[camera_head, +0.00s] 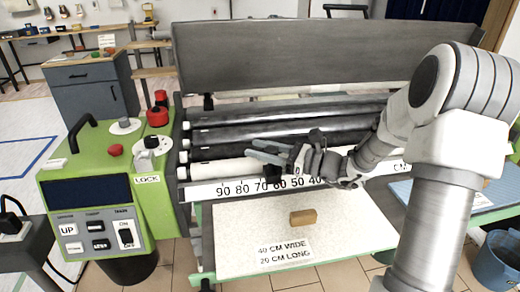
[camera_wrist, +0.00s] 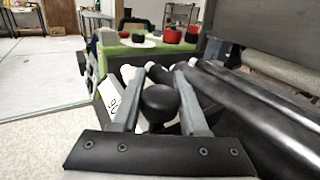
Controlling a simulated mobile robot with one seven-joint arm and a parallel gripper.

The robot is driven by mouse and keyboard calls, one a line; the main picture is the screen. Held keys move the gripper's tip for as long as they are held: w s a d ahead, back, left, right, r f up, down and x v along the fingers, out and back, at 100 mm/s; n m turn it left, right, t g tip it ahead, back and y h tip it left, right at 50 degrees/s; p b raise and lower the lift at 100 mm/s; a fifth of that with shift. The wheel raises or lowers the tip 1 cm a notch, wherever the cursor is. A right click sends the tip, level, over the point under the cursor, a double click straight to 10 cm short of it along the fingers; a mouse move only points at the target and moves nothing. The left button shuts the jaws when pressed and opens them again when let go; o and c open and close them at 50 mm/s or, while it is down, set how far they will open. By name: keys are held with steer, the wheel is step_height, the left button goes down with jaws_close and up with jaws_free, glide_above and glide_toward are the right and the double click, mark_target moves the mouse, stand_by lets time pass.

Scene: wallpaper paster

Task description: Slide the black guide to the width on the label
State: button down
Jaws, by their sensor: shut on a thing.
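My gripper (camera_head: 262,150) reaches in from the right over the machine's scale (camera_head: 208,191), fingers pointing left. In the wrist view, its fingers (camera_wrist: 160,76) stand on both sides of the round black knob of the guide (camera_wrist: 160,103) and are shut on it. The label (camera_head: 283,254) on the bed reads 40 CM WIDE, 20 CM LONG.
Rollers (camera_head: 250,133) run behind the scale. A small brown block (camera_head: 303,217) lies on the pale bed (camera_head: 240,225). The green control box (camera_head: 105,190), with LOCK label and red knobs, stands left. A blue bucket (camera_head: 497,262) is at far right.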

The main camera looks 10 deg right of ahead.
steer(key=d+p, duration=0.3)
steer(key=d, duration=0.1)
steer(key=shift+d+r, duration=0.1)
steer(key=shift+d, duration=0.45)
steer(key=shift+c, duration=2.1)
jaws_free()
steer(key=shift+s, duration=0.1)
steer(key=p+v, duration=0.3)
steer(key=v, duration=1.4)
steer(key=shift+s+d, duration=0.1)
steer(key=shift+d, duration=0.05)
